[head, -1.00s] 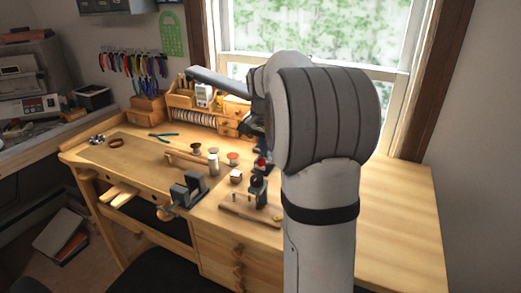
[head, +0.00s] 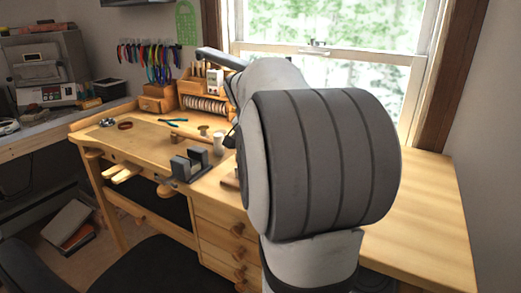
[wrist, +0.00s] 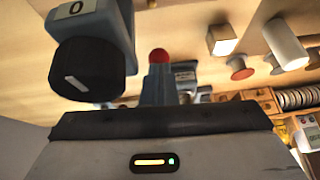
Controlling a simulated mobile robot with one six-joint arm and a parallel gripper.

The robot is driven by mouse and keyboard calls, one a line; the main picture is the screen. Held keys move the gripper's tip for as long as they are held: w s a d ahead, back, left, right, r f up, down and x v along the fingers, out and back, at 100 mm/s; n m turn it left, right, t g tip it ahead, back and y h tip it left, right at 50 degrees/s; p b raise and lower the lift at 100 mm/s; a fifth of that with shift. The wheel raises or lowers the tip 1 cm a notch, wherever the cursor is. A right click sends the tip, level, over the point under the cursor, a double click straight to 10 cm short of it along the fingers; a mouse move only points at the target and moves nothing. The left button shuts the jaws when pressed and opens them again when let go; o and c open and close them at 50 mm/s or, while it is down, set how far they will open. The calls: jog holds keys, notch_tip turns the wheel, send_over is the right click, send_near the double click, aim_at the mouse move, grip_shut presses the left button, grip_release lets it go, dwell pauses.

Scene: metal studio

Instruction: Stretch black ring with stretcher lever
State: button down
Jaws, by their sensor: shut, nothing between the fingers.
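My gripper (wrist: 157,72) points away from the camera in the wrist view, its narrow grey fingers shut with nothing between them. A round red knob (wrist: 159,55), which looks like the lever's end, shows just beyond the fingertips; I cannot tell whether they touch. To its left is the grey stretcher body (wrist: 105,22), marked "0", with a thick black cylinder (wrist: 85,70) on it. I cannot make out the black ring as a separate part. In the head view my arm hides the gripper and most of the stretcher.
The wooden bench (head: 150,141) holds a dark metal block device (head: 190,166) at its front edge, pliers (head: 173,121) and a white cylinder (head: 219,141). A small drawer cabinet (wrist: 256,101) and a rack of spools (wrist: 295,98) stand near. A dark chair (head: 165,265) is in front.

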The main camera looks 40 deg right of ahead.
jog(key=shift+d, duration=0.2)
jog(key=shift+s+r, duration=0.1)
jog(key=shift+r, duration=0.05)
